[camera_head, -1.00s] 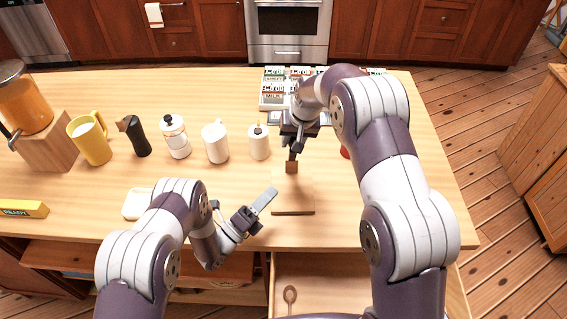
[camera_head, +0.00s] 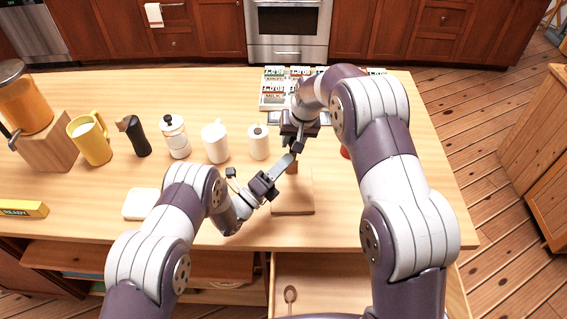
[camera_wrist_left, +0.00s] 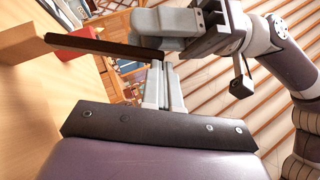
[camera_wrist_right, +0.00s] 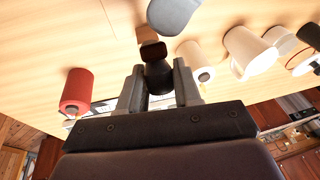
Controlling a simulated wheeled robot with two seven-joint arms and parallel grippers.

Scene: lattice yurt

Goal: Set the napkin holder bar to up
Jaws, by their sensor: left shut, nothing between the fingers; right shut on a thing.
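The napkin holder has a flat wooden base (camera_head: 293,204) near the table's front edge. The base also shows in the left wrist view (camera_wrist_left: 20,42). A long dark brown bar (camera_wrist_left: 105,46) sticks out from it, away from the tabletop. My arms hide part of the holder.
Behind stand a white cylinder (camera_head: 258,142), a white mug (camera_head: 215,143), a moka pot (camera_head: 175,137) and a yellow mug (camera_head: 92,140). A red cylinder (camera_wrist_right: 75,90) is right of the holder. An open drawer (camera_head: 340,285) holding a spoon is below the front edge.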

